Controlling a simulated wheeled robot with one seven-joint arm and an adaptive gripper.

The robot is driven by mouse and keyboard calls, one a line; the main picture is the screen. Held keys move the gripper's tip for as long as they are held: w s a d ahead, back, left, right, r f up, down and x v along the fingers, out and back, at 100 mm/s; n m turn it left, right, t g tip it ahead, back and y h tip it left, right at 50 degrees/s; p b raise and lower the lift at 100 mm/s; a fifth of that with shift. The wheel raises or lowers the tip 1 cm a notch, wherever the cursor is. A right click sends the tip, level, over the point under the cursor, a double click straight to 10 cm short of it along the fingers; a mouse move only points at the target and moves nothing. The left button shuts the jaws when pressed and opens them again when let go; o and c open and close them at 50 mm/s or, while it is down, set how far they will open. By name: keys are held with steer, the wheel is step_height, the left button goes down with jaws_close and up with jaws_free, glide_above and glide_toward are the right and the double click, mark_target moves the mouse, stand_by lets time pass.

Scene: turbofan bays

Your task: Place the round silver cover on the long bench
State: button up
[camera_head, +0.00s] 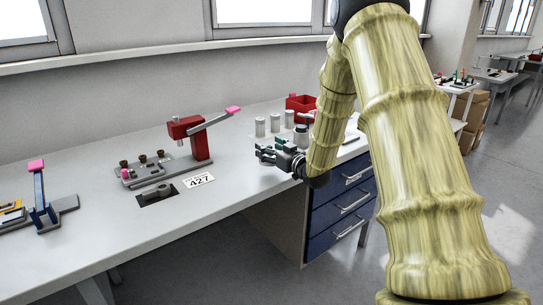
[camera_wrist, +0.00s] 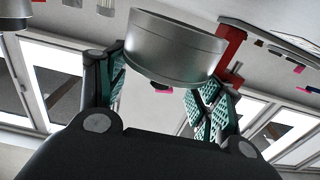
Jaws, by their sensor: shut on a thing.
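The round silver cover (camera_wrist: 172,48) fills the space between the teal fingers in the wrist view, tilted in that picture, with a smooth side and a rim. My gripper (camera_wrist: 165,85) is shut on it. In the head view my gripper (camera_head: 268,155) is at the right part of the long white bench (camera_head: 110,235), close over the top near the front edge. There the cover cannot be clearly made out, and whether it touches the bench cannot be told.
Several silver cylinders (camera_head: 260,127) and a red bin (camera_head: 300,103) stand behind my gripper. A red lever press (camera_head: 190,140), a "427" label (camera_head: 198,181) and a dark pad with a grey part (camera_head: 157,194) lie to the left. Blue drawers (camera_head: 342,205) are below. Bare bench lies front left.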

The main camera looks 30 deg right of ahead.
steer(key=shift+w+d+f, duration=0.1)
steer(key=shift+w+d, duration=0.2)
steer(key=shift+d, duration=0.25)
steer(key=shift+f, duration=1.65)
steer(key=shift+f, duration=0.15)
steer(key=o, duration=1.2)
steer(key=shift+s, duration=0.1)
